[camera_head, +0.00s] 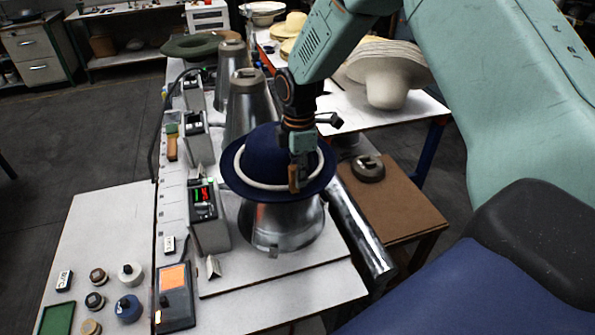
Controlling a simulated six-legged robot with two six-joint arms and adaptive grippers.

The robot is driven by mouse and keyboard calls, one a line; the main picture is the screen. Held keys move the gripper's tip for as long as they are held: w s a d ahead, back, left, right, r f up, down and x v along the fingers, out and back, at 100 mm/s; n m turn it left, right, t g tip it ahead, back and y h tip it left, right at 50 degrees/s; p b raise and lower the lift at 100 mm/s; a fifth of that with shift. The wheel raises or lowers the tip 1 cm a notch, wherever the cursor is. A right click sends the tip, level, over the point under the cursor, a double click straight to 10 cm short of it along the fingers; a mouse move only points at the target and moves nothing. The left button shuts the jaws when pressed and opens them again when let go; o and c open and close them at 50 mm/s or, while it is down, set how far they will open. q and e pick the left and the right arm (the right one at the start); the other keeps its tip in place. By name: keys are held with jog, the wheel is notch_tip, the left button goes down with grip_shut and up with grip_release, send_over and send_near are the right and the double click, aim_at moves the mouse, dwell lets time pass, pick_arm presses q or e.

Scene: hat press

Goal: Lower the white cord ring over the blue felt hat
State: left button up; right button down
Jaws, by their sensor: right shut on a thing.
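The blue felt hat (268,153) sits brim down on a shiny metal press base (285,225). The white cord ring (243,176) is around the hat's crown, low down near the brim. Whether it touches the brim all round cannot be told. My right gripper (299,172) points down at the right front of the crown and is shut on the white cord ring. Its fingers hide part of the ring and of the hat's right side. The back of the ring is hidden behind the crown. My left gripper is not in view.
Metal cones (245,105) stand behind the hat. A grey control box with a red display (208,220) stands close on its left. A metal cylinder (360,230) lies to the right, beside a brown table (400,205). Pale hats (385,75) lie on a table behind.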

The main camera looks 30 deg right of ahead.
jog(key=shift+w+f, duration=0.15)
jog(key=shift+f, duration=0.05)
dwell(0.3)
jog(key=shift+f, duration=0.2)
jog(key=shift+w+a+f, duration=0.1)
dwell(0.4)
jog(key=c, duration=1.3)
grip_release()
jog(key=shift+o, duration=0.8)
